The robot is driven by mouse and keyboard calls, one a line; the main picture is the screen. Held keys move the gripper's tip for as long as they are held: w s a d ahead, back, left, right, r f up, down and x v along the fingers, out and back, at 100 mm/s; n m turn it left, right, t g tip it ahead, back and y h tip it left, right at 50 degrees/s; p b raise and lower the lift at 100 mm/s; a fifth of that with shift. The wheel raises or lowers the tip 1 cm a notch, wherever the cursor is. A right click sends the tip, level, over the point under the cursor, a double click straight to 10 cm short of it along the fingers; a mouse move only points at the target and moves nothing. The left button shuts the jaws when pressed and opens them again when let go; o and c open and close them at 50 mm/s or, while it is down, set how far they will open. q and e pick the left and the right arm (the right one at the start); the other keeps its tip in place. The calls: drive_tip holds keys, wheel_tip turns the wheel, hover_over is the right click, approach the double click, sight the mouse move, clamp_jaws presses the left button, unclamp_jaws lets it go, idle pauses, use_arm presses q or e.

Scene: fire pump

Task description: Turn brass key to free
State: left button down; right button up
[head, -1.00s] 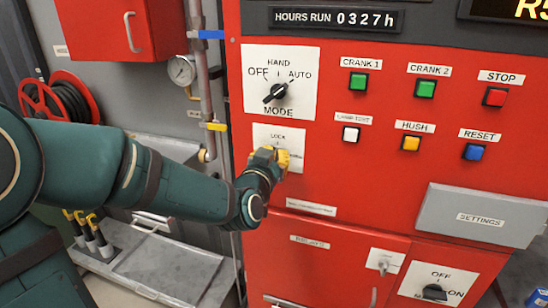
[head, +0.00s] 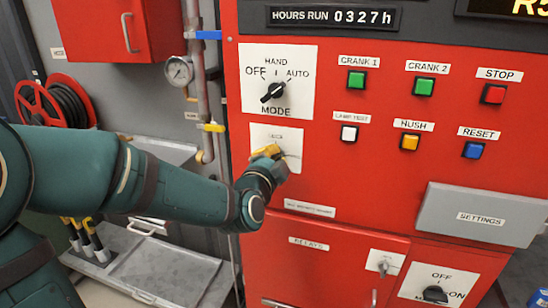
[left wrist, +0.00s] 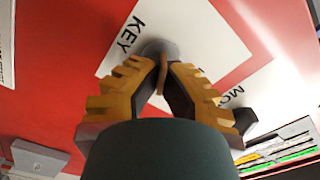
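The brass key (left wrist: 163,76) sits in a round grey lock (left wrist: 159,47) on a white plate. In the left wrist view it shows as a thin brass edge between my fingertips. My left gripper (left wrist: 161,72) is shut on it, with a yellow-padded finger on each side. In the head view my left gripper (head: 271,157) is at the white lock plate (head: 292,138), below the mode switch, and hides the key and lock. The plate's label is too blurred to read fully. My right gripper is in neither view.
The black mode knob (head: 273,92) is just above on the red panel. Several push buttons, including a white one (head: 349,133), lie to the right. A pipe with a yellow-handled valve (head: 213,127) stands to the left.

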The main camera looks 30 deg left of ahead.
use_arm(q)
drive_tip(key=m, duration=0.5)
drive_tip(key=shift+f+m, duration=0.1)
drive_tip(key=shift+m, duration=0.3)
idle(0.4)
drive_tip(key=c, duration=1.2)
unclamp_jaws()
drive_tip(key=shift+o, duration=0.2)
drive_tip(key=shift+f, duration=0.1)
